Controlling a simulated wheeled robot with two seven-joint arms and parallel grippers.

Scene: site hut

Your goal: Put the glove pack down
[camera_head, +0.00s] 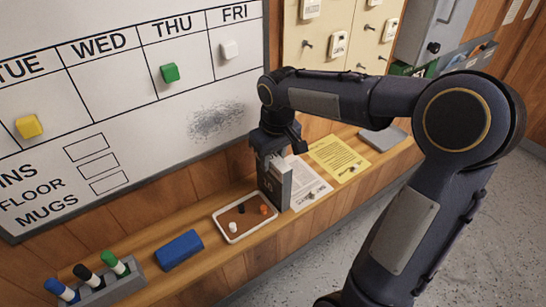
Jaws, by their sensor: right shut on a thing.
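The glove pack looks like a narrow upright grey box (280,190). My right gripper (272,152) comes down from above and is shut on its upper end. The pack is over the wooden ledge (215,263), between the small tray and the white paper. Its lower end is at or very near the ledge surface; I cannot tell whether it touches. My left gripper is not in view.
A white-rimmed tray (221,218) with several small pieces is just left of the pack. A blue eraser-like block (179,250) and a marker holder (122,283) stand farther left. White (305,186) and yellow papers (338,158) and a grey flat item (383,141) lie right. The whiteboard (130,110) rises behind.

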